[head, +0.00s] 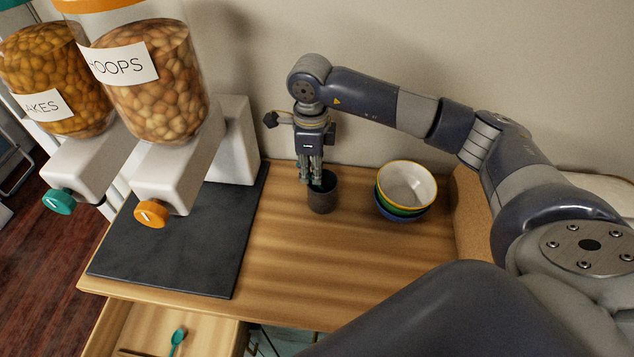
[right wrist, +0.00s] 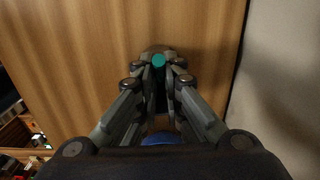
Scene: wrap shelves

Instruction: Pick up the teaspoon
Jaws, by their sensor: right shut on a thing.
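My right gripper (head: 317,183) points down at the mouth of a dark cup (head: 322,202) on the wooden counter. In the right wrist view my right gripper (right wrist: 158,68) is shut on a slim thing with a round teal end, which looks like the teaspoon (right wrist: 158,60). A bit of teal also shows at the fingertips in the head view. Its lower part is hidden by the fingers and the cup. Another teal spoon (head: 178,338) lies in the open drawer at the lower left. My left gripper is not in view.
Stacked bowls (head: 406,188) stand right of the cup. Two cereal dispensers (head: 165,100) stand at the left with a dark mat (head: 180,255) below. The wall (head: 400,60) is close behind. The counter (head: 300,265) in front of the cup is clear.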

